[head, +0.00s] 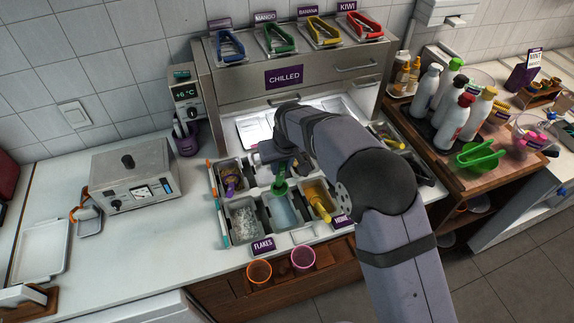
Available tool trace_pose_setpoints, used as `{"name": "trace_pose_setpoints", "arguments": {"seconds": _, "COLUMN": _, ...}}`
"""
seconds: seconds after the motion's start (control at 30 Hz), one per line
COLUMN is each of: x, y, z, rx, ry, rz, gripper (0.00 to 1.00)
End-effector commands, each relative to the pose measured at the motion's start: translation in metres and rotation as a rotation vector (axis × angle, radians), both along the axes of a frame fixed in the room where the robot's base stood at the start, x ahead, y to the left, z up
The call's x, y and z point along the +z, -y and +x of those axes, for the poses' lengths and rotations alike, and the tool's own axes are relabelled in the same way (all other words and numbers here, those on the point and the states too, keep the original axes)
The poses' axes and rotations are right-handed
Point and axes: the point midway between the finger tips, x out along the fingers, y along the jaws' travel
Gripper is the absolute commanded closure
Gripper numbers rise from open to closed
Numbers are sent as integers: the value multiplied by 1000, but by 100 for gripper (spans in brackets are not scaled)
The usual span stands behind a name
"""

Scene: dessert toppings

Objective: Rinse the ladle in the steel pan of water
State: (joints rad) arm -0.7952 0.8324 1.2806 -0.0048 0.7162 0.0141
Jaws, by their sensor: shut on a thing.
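My gripper (283,166) is over the row of bins at the front of the chilled counter, mostly hidden by my own arm. It appears shut on the green ladle (280,184), whose green part shows just below the jaws. The steel pan of water (284,213) looks pale blue and sits in the middle of the front row, just below the ladle in the picture. The ladle's bowl is not clearly visible, so I cannot tell whether it touches the water.
A flakes bin (243,222) is left of the pan; a bin with a yellow-handled tool (318,203) is right. A purple-handled tool (231,180) sits behind left. Orange (259,272) and pink (303,259) cups stand in front. Bottles (450,105) crowd the right; the left counter has free room.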

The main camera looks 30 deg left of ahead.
Motion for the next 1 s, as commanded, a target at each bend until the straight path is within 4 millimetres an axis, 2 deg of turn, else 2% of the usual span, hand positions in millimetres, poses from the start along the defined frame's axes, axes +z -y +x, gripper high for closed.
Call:
{"name": "trace_pose_setpoints", "arguments": {"seconds": 0.27, "x": -9, "y": 1, "z": 0, "rx": 0, "ry": -1, "rz": -1, "gripper": 100}}
{"name": "trace_pose_setpoints", "arguments": {"seconds": 1.0, "x": -61, "y": 1, "z": 0, "rx": 1, "ry": -1, "rz": -2, "gripper": 100}}
